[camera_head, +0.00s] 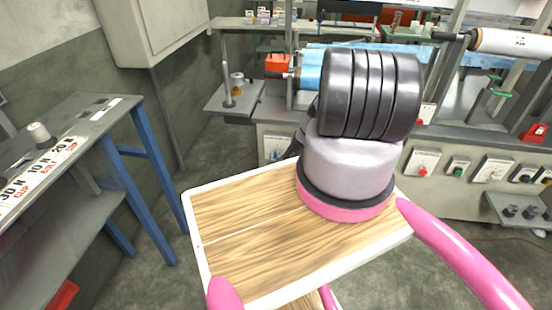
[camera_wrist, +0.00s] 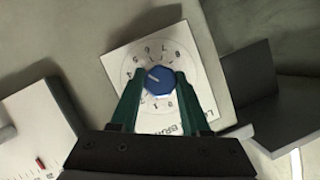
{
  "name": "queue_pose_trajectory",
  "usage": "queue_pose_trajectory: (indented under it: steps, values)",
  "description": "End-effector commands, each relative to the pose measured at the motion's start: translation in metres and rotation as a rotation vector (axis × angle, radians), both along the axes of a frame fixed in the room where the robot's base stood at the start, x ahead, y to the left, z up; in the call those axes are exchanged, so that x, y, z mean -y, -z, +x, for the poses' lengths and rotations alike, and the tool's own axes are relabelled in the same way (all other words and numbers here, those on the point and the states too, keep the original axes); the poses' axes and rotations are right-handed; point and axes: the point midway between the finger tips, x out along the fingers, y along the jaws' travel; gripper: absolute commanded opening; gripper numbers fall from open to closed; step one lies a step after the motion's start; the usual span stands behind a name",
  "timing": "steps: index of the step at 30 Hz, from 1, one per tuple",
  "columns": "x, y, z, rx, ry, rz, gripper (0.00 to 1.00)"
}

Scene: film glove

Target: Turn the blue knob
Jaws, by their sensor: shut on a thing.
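The blue knob (camera_wrist: 158,78) sits in the middle of a white dial plate (camera_wrist: 122,64) with letters or numbers around it, in the wrist view. A pale pointer mark on the knob points to the upper left. My gripper (camera_wrist: 157,83) has its two dark green fingers on the left and right sides of the knob and is shut on it. In the head view my arm covers the middle of the picture, and neither my gripper nor the blue knob can be made out.
A grey box-like bracket (camera_wrist: 252,78) juts out right of the dial, and another white plate (camera_wrist: 38,130) lies to the left. In the head view, a machine panel with several dials, one a red-knobbed dial (camera_head: 423,168), stands behind my arm. A blue-legged table (camera_head: 85,133) stands at left.

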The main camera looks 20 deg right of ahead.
Motion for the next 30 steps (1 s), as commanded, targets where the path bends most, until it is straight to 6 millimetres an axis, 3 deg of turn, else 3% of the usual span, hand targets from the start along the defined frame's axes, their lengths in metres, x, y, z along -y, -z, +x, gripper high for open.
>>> queue_pose_trajectory:
  steps: [15, 16, 18, 30]
  values:
    - [0.0004, 0.0005, -0.0007, 0.065, -0.001, 0.096, 0.0]
    - [0.0004, 0.0005, -0.0007, 0.065, -0.001, 0.096, 0.54]
    - [0.0004, 0.0005, -0.0007, 0.065, -0.001, 0.096, 0.76]
    - [-0.0013, -0.001, -0.006, 0.063, 0.001, 0.098, 0.76]
